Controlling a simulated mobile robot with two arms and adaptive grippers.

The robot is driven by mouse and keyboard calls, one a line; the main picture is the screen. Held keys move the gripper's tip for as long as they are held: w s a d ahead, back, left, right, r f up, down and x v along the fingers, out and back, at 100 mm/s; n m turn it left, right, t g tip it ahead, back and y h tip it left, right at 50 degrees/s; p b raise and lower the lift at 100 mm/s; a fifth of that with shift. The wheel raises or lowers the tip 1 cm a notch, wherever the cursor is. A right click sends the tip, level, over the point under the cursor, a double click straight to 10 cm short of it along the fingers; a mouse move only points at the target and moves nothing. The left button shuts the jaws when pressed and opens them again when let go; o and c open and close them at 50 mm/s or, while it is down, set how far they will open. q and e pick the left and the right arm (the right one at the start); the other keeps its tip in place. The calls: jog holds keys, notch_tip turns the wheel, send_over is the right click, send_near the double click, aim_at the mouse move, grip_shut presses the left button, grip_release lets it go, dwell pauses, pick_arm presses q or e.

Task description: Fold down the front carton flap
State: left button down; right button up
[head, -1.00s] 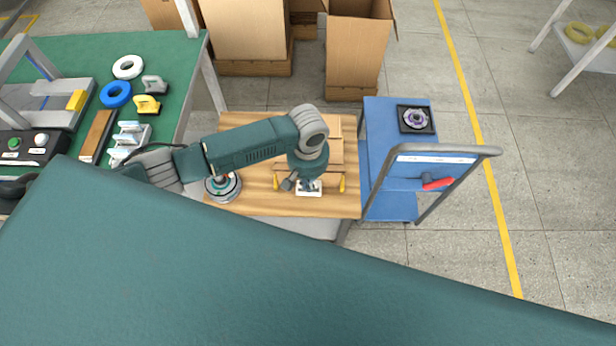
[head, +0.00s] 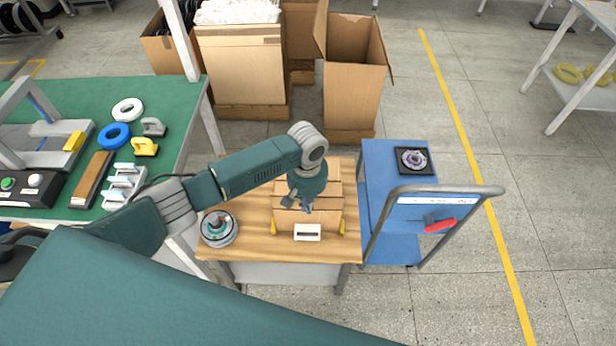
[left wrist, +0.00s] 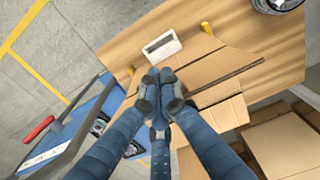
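The cardboard carton (head: 325,190) sits on the wooden table (head: 252,252). In the left wrist view its top (left wrist: 205,64) looks close to flat, with a narrow dark gap between the front flap and the panel behind it. My left gripper (head: 300,207) is over the carton's front part. In the left wrist view its fingertips (left wrist: 160,74) are drawn together at the front flap's edge, with nothing visible between them. I cannot tell whether they touch the flap. A white label-like piece (head: 307,232) is at the carton's front. My right gripper is out of view.
Yellow corner pieces (head: 343,227) flank the carton's front. A round hub motor (head: 218,228) stands left on the table. A blue cart (head: 385,215) with a grey handle is close on the right. A green bench (head: 160,90) is left, and large open cartons (head: 352,85) stand behind.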

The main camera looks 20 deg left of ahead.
pick_arm(q)
jog(key=w+a+b, duration=0.2)
jog(key=w+b, duration=0.5)
jog(key=w, duration=0.3)
jog(key=shift+a+b, duration=0.4)
dwell(0.4)
notch_tip(320, 180, down, 6)
jog(key=b, duration=0.3)
jog(key=shift+r, duration=0.25)
dwell(0.8)
